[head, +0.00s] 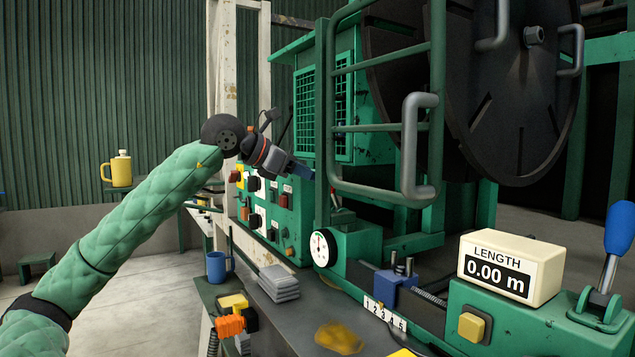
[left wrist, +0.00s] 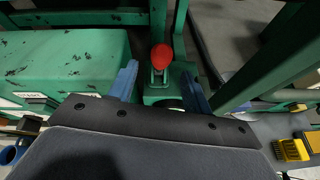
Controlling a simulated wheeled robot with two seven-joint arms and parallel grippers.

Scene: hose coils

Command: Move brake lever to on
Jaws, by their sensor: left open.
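A lever with a round red knob (left wrist: 162,57) stands on a green base in the left wrist view. It carries no label that I can read, and I take it for the brake lever. My left gripper (head: 301,170) is open, with one blue finger on each side of the lever as seen in the left wrist view (left wrist: 160,78). Whether the knob is within reach of the fingertips I cannot tell. In the head view I cannot make out the red knob clearly. A second lever with a blue handle (head: 619,228) stands upright at the right edge. My right gripper is out of view.
A green tubular guard (head: 330,120) and a large dark reel (head: 515,100) stand close right of my left gripper. A control panel (head: 268,212) with several buttons is below it. The bench holds a blue mug (head: 218,266), grey pads (head: 279,283) and a length display (head: 511,268).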

